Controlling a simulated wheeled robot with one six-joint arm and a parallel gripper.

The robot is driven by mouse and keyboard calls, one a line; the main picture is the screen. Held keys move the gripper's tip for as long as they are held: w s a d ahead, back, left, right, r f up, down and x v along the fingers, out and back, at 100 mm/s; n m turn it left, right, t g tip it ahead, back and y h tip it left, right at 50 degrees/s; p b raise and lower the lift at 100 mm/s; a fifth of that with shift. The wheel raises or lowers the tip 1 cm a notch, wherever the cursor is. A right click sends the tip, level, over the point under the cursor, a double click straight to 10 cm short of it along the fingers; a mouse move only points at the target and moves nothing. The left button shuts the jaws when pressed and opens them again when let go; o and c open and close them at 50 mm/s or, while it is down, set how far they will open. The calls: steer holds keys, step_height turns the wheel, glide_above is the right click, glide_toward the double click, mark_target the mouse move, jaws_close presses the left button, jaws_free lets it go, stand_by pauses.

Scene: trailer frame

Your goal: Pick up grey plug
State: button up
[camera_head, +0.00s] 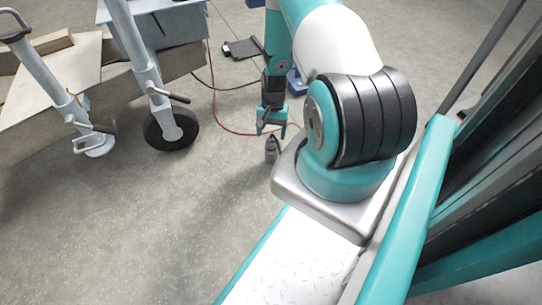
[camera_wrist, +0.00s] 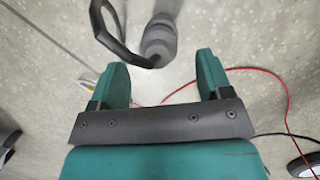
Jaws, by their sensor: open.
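The grey plug (camera_head: 271,152) is a small dark cylinder below my gripper in the head view, over the speckled floor. In the wrist view the grey plug (camera_wrist: 159,38) shows at the top centre, with a black loop or strap (camera_wrist: 107,22) at its left. My gripper (camera_head: 272,128) is open, with its teal fingers apart. In the wrist view my gripper (camera_wrist: 161,72) has nothing between its fingers, and the plug lies just beyond the fingertips, roughly centred. The plug's lower end and what it rests on are unclear.
Red cable (camera_head: 222,125) and a black cable (camera_head: 232,89) run across the floor near my gripper. A trailer jockey wheel (camera_head: 171,130) and metal legs stand at the left. A dark flat object (camera_head: 240,48) lies farther back. The floor at lower left is clear.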

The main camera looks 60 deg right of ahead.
mark_target(271, 143)
steer(key=b+x, duration=0.4)
steer(key=x, duration=0.1)
steer(key=shift+f, duration=0.1)
jaws_close()
